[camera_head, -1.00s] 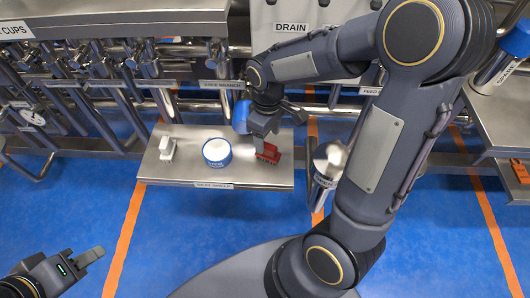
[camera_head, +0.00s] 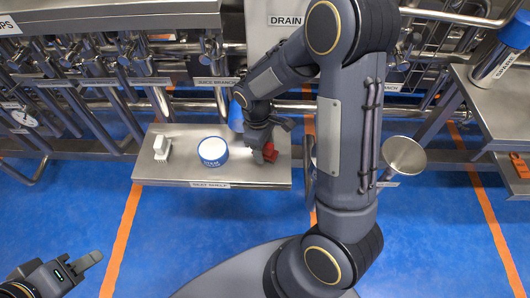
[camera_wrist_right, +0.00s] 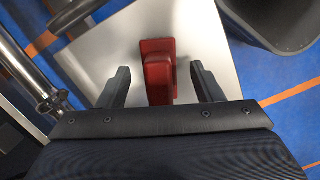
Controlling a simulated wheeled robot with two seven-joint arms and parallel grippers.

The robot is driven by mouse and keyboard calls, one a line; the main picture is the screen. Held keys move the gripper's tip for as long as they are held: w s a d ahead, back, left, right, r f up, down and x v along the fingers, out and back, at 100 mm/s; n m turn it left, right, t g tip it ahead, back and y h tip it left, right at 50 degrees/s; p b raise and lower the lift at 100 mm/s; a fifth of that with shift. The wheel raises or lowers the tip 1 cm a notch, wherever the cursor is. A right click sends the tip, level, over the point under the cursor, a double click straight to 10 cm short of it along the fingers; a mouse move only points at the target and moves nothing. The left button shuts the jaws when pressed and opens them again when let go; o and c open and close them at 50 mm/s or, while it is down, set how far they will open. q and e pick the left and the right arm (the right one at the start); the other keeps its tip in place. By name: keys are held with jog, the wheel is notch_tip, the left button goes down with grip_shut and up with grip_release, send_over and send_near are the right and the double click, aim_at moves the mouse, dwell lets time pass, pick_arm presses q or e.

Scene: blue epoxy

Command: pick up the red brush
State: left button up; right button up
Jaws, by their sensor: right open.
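The red brush (camera_head: 270,152) lies on the steel shelf (camera_head: 230,179) near its right end, partly hidden by my right gripper in the head view. In the right wrist view the red brush (camera_wrist_right: 158,72) stands between the two open fingers of my right gripper (camera_wrist_right: 160,86), with a gap on each side. In the head view my right gripper (camera_head: 262,150) is right at the brush. My left gripper (camera_head: 88,262) is at the lower left over the blue floor, far from the shelf, and its finger gap cannot be made out.
A white-topped blue round tub (camera_head: 213,152) and a small white object (camera_head: 161,147) share the shelf to the left of the brush. A metal funnel-like vessel (camera_head: 404,158) stands to the right. Pipes and valves run behind the shelf.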

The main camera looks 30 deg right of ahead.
notch_tip(320, 180, down, 2)
jog(key=shift+s+d+f, duration=0.15)
jog(key=c, duration=1.2)
jog(key=shift+o, duration=0.2)
